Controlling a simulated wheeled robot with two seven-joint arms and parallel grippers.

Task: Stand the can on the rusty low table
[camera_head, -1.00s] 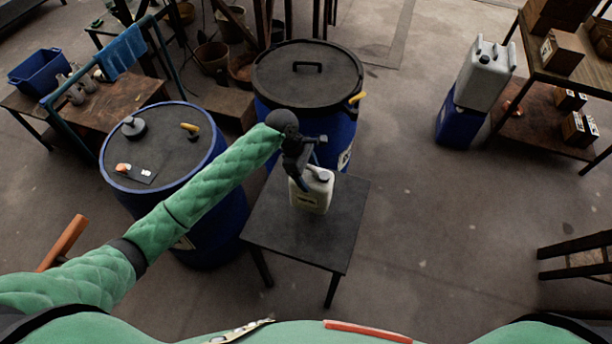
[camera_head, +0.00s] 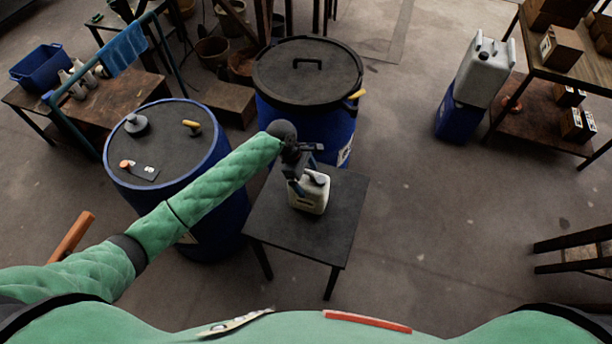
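The can, a small cream-white canister (camera_head: 308,198) with a dark cap, is at the middle of a dark square table (camera_head: 345,215). My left gripper (camera_head: 301,185) is at the top of the can, by its handle, and partly covers it. Its fingers are small and dark here, so I cannot tell whether they are closed on the handle. A low table with a rusty brown top (camera_head: 130,100) stands at the left, behind the near blue drum. My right gripper is not in view.
Two blue drums with dark lids (camera_head: 165,150) (camera_head: 307,70) stand left of and behind the dark table. A teal rail with a blue cloth (camera_head: 123,53) borders the rusty table, which holds several bottles (camera_head: 88,78). Open floor (camera_head: 440,220) lies to the right.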

